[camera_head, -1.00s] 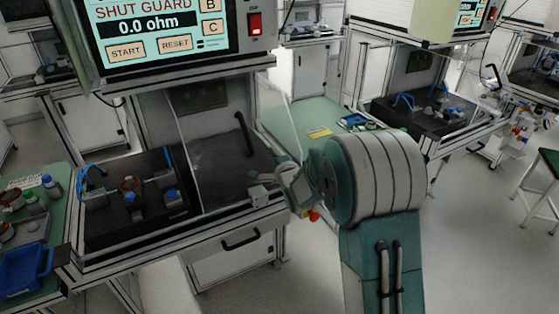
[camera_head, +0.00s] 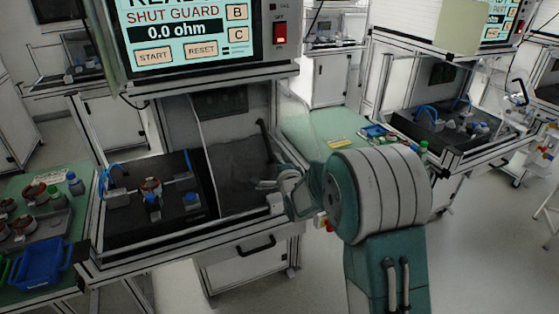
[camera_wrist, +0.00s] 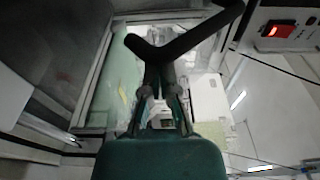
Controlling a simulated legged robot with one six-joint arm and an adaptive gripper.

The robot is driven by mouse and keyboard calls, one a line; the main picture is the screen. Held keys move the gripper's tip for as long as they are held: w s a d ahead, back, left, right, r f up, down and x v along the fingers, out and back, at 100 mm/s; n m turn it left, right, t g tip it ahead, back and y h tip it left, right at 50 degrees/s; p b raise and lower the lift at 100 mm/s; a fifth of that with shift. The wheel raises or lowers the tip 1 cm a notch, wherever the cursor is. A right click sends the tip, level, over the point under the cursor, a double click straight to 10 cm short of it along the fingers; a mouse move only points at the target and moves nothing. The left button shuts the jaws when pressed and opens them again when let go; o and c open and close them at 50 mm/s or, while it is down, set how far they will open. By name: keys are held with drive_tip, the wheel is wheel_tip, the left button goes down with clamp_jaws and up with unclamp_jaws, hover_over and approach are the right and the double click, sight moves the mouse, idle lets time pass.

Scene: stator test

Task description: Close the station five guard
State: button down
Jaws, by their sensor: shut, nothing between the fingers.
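The station in front of me has a screen (camera_head: 180,30) reading SHUT GUARD and 0.0 ohm. Its guard looks like a grey see-through panel (camera_head: 235,170) over the right part of the opening; the left part is uncovered. A black upright handle (camera_head: 264,140) shows at the panel's right. My gripper (camera_head: 262,184) is shut and empty, low at the right side of the opening, below the handle. In the wrist view, my gripper (camera_wrist: 160,72) points at a black bent bar (camera_wrist: 200,32), probably the handle; I cannot tell whether they touch.
A blue bin (camera_head: 40,262) stands on the green table at the left. Another station (camera_head: 450,125) stands at the right. The floor in front of the right station is clear.

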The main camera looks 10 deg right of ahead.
drive_tip(key=s+a, duration=0.3)
drive_tip(key=a, duration=0.8)
drive_tip(key=s+a, duration=0.4)
drive_tip(key=a, duration=0.7)
drive_tip(key=s+a, duration=0.4)
drive_tip(key=a, duration=0.8)
